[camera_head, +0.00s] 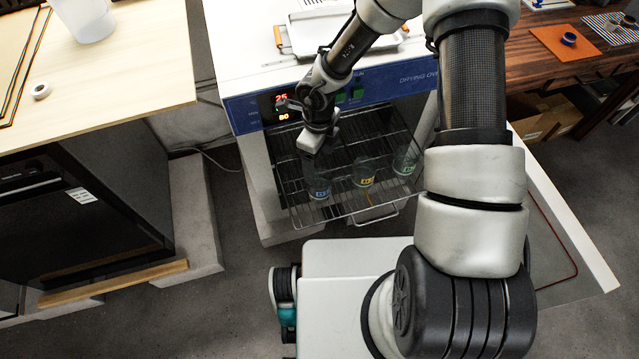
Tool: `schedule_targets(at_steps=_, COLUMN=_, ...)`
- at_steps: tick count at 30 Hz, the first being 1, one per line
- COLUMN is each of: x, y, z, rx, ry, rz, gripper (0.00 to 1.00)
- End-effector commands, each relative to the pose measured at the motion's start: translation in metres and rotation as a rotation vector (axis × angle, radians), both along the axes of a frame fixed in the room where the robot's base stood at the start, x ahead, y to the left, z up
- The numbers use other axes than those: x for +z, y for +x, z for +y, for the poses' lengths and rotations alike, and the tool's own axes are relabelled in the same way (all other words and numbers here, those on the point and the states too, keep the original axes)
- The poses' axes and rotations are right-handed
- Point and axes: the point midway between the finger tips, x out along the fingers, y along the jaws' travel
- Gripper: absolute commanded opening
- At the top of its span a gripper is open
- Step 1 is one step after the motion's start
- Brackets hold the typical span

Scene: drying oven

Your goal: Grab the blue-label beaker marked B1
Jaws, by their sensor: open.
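Three clear beakers stand in a row on the wire rack (350,217) of the drying oven (245,110). The leftmost is the blue-label beaker (321,190). A yellow-label beaker (364,175) stands in the middle and a green-label beaker (404,164) at the right. The label text is too small to read. My gripper (308,148) is open and above the blue-label beaker, slightly to its left in the picture. It appears empty and apart from the beaker. The beaker's upper part is partly hidden by the gripper.
The oven's panel with red digits (281,107) is just behind my gripper. A pale wooden table (130,70) holds a translucent container (88,18) at the left. A dark wooden table (525,55) is at the right.

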Motion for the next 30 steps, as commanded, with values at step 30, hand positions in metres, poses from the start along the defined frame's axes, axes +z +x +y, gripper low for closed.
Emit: schedule_targets(at_steps=30, x=-0.145, y=0.002, z=-0.001, rx=0.002, ry=0.000, rz=-0.001, gripper=0.74)
